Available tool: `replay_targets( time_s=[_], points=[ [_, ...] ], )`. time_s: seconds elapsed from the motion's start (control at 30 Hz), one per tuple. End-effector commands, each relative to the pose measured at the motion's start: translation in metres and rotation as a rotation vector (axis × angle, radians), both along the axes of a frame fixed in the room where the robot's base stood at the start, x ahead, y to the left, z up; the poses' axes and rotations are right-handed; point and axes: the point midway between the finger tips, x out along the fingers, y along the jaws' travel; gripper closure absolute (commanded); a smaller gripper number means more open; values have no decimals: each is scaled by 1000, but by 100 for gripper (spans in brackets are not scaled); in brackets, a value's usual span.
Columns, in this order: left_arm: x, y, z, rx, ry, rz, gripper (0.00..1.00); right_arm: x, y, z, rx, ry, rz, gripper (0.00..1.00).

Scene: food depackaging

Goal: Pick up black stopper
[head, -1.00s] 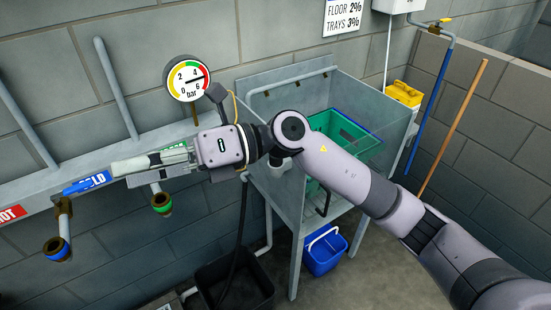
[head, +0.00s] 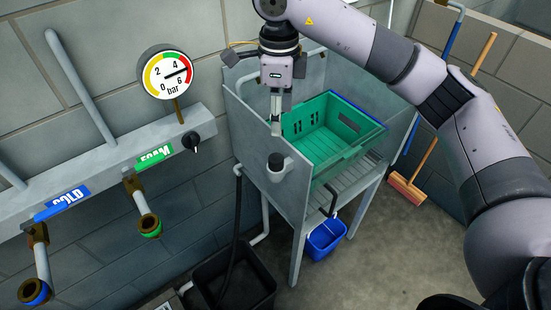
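A small black stopper (head: 276,160) sits upright in a light grey round holder (head: 276,174) on the outside of the grey sink stand's left panel. My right gripper (head: 276,131) points down just above the stopper, with a small gap between them. Its fingers are seen nearly edge-on, so I cannot tell whether they are open or shut. Nothing shows hanging from them. My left gripper is not in view.
A green crate (head: 318,147) stands in the sink stand (head: 300,220). Left of it a grey wall rail (head: 100,185) carries FOAM and COLD outlets and a black knob (head: 191,141). A pressure gauge (head: 165,75) is above. A blue bucket (head: 325,240) and black tub (head: 235,280) stand below.

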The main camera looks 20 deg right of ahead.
Motion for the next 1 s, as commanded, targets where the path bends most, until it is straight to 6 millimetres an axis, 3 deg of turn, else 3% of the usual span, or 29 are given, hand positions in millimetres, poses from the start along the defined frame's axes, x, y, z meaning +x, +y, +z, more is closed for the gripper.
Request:
replay_targets(
  time_s=[0.1,0.17,0.3,0.5,0.73,1.0],
  points=[
    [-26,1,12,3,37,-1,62,-1,0,-24,0,4,0,46],
    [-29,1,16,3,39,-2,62,-1,0,-37,1,4,0,46],
    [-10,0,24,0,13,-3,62,0,1,-61,2,2,0,46],
    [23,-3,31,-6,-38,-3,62,0,1,-76,2,0,1,46],
    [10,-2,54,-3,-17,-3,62,-5,4,-102,2,5,2,46],
    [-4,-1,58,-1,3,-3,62,-3,5,-128,3,0,1,46]
  ],
)
